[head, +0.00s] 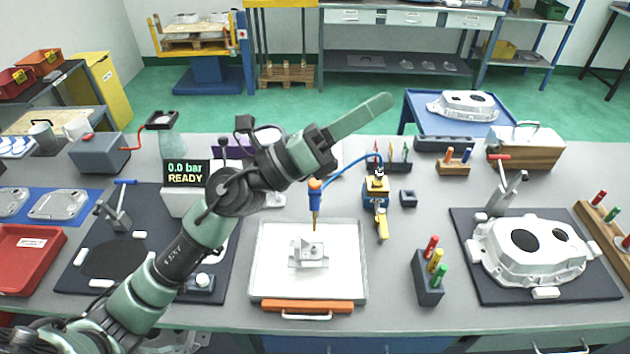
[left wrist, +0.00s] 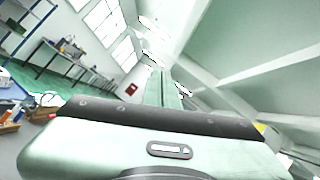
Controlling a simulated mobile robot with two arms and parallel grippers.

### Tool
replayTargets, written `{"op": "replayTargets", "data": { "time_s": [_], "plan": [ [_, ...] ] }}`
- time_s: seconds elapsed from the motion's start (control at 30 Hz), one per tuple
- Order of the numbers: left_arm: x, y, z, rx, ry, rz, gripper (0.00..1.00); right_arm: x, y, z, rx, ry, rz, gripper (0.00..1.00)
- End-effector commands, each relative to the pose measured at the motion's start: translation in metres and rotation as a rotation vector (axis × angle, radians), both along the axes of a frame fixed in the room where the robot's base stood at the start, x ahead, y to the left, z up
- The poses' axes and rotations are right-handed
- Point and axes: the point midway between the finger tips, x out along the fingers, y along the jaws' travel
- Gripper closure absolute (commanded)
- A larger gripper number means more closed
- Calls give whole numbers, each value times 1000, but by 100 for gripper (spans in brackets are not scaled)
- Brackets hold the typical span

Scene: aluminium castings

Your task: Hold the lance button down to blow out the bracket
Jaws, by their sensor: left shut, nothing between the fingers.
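The bracket (head: 308,252) is a small pale metal part lying in a white tray (head: 262,287) with an orange front edge. The air lance (head: 315,196), blue and orange with a brass nozzle, stands upright above it, nozzle down. A blue hose (head: 345,166) runs from the lance to the right. My left gripper (head: 388,100) is shut and empty, raised above the bench, pointing up and right, away from lance and bracket. My right gripper is not in view.
A display (head: 186,173) reads 0.0 bar READY. A blue and yellow fitting (head: 376,190) stands right of the lance. A block with coloured handles (head: 428,285) is right of the tray. A large casting (head: 530,250) lies on a dark mat at right.

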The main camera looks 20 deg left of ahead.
Motion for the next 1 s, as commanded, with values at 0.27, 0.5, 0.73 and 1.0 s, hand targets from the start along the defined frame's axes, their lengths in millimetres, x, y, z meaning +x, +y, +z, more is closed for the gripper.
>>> {"op": "replayTargets", "data": {
  "time_s": [0.27, 0.5, 0.73, 1.0],
  "plan": [
    [24, -11, -75, 943, -359, -52, 100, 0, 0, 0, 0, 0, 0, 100],
    [65, 70, -115, 1517, -383, -25, 100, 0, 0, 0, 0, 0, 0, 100],
    [77, 113, -121, 1715, -343, -11, 100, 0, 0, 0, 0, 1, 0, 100],
    [78, 117, -121, 1735, -335, -11, 100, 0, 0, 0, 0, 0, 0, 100]
  ]
}}
